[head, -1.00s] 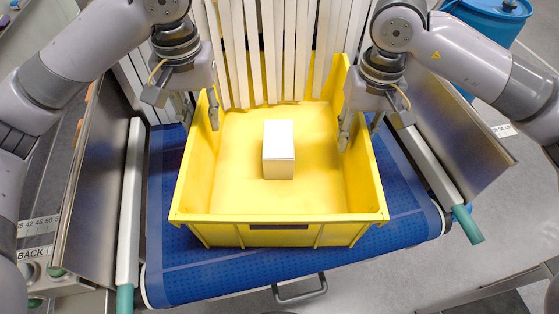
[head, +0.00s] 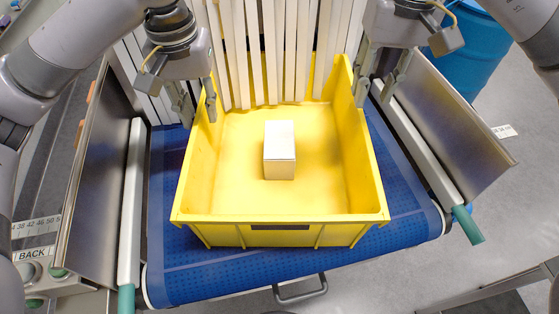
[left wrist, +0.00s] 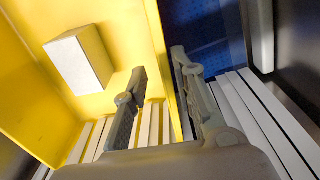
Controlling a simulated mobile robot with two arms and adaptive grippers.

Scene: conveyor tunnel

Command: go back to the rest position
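My left gripper (head: 199,118) is open and empty at the left wall of the yellow tote (head: 283,226). In the left wrist view its two fingers (left wrist: 160,82) appear on either side of the tote's wall (left wrist: 167,70), with a gap between them. My right gripper (head: 373,100) is open and empty by the tote's right wall, towards its back. Whether either gripper touches the wall cannot be told. A white box (head: 279,152) stands inside the tote, clear of both grippers; it also shows in the left wrist view (left wrist: 80,60).
The tote rests on a blue conveyor belt (head: 250,277). White strip curtains (head: 275,50) hang behind it. Metal side guards (head: 95,185) and (head: 450,115) flank the belt. A blue barrel (head: 470,55) stands at the back right; grey floor is open at the right.

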